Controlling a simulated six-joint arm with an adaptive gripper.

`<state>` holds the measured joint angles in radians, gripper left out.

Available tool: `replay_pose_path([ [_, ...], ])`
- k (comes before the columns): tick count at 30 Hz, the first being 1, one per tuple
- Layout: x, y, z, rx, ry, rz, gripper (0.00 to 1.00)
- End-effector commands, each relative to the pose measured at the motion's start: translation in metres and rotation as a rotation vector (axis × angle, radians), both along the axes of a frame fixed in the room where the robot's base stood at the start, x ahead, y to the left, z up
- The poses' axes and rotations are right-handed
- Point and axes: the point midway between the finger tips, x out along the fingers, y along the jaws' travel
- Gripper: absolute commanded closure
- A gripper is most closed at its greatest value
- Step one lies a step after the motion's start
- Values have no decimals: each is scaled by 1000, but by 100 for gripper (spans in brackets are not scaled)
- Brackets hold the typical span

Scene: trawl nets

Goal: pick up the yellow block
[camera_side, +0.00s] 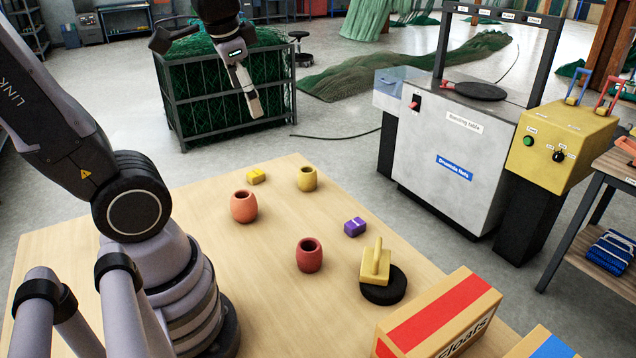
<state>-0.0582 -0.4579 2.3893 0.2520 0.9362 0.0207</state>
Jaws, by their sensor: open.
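A small yellow block (256,176) lies on the wooden table (150,236) near its far edge, between an orange-red pot and a yellow pot. My gripper (251,104) hangs above and beyond the block in the picture, pointing down. It is open and nothing shows between its fingers. The fingers overlap one another from this side, so the gap is hard to see. The block is clear of the gripper and fully in view.
An orange-red pot (243,207), a yellow pot (307,178) and a red pot (309,255) stand near the block. A purple block (355,227), a yellow handled piece (375,265) on a black disc (384,290) and a cardboard box (440,318) lie to the right.

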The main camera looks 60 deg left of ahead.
Motion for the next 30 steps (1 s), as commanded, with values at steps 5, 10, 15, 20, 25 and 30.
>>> replay_pose_path([
  [5, 49, 61, -25, 229, 273, -65, 15],
  [10, 91, 121, -60, 414, 524, -169, 15],
  [15, 127, 179, -114, 568, 765, -315, 15],
  [20, 152, 229, -183, 683, 973, -492, 15],
  [25, 163, 268, -267, 770, 1144, -703, 15],
  [30, 162, 286, -329, 817, 1232, -858, 15],
])
